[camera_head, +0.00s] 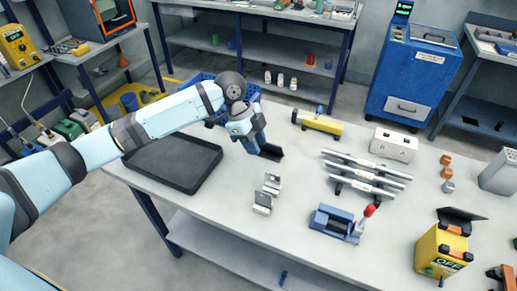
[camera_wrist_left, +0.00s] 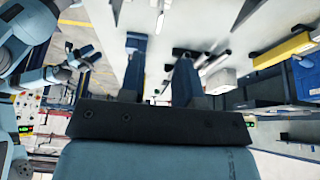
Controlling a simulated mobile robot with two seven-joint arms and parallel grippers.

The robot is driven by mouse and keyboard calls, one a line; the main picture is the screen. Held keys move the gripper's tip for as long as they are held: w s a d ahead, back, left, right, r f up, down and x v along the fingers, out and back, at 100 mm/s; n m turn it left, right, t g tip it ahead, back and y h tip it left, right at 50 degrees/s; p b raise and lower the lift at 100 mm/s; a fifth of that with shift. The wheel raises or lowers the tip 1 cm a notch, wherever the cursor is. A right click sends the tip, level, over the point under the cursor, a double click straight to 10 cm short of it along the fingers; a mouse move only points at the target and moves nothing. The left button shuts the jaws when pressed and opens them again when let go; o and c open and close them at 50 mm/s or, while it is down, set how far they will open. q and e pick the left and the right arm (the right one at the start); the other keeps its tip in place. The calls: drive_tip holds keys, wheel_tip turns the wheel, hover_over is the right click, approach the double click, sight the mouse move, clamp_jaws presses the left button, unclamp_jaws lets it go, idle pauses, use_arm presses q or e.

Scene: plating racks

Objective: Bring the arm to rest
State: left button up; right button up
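My left arm reaches in from the left in the head view, over the grey worktable (camera_head: 230,195). Its gripper (camera_head: 264,151) points down toward the tabletop, between the black tray and the small metal holders. In the left wrist view the two dark fingers of this gripper (camera_wrist_left: 159,60) stand apart with nothing seen between them. Whether the fingertips touch the table cannot be told. My right gripper does not show in the head view.
A black tray (camera_head: 172,177) lies left of the gripper, a blue crate (camera_head: 203,83) behind. Small metal holders (camera_head: 264,201), a yellow tool (camera_head: 318,123), a rack of metal bars (camera_head: 365,172), a white block (camera_head: 392,145) and a blue vise (camera_head: 333,222) stand to the right.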

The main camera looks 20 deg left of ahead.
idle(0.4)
use_arm(q)
drive_tip(key=shift+n+t, duration=0.3)
drive_tip(key=shift+n, duration=0.5)
drive_tip(key=s+d+f, duration=0.1)
drive_tip(key=s, duration=0.1)
drive_tip(key=s+d+f, duration=0.4)
drive_tip(key=s, duration=0.1)
drive_tip(key=shift+d+f, duration=0.15)
drive_tip(key=shift+d, duration=0.05)
drive_tip(key=s+f+n+t, duration=0.35)
drive_tip(key=s+n, duration=0.45)
drive_tip(key=s, duration=0.5)
drive_tip(key=s+a+n+y, duration=0.4)
drive_tip(key=s+a+n, duration=0.3)
drive_tip(key=s+a, duration=0.35)
drive_tip(key=w+d+f+t+h+p, duration=0.1)
drive_tip(key=w+d+f+t+p, duration=0.1)
drive_tip(key=f, duration=0.3)
drive_tip(key=w+d+f+m+t+h+p, duration=0.1)
drive_tip(key=w+d+f+t+p, duration=0.1)
drive_tip(key=d+f+t, duration=0.3)
drive_tip(key=shift+w+d+f+h, duration=0.2)
drive_tip(key=shift+w+h, duration=0.1)
drive_tip(key=shift+w, duration=0.45)
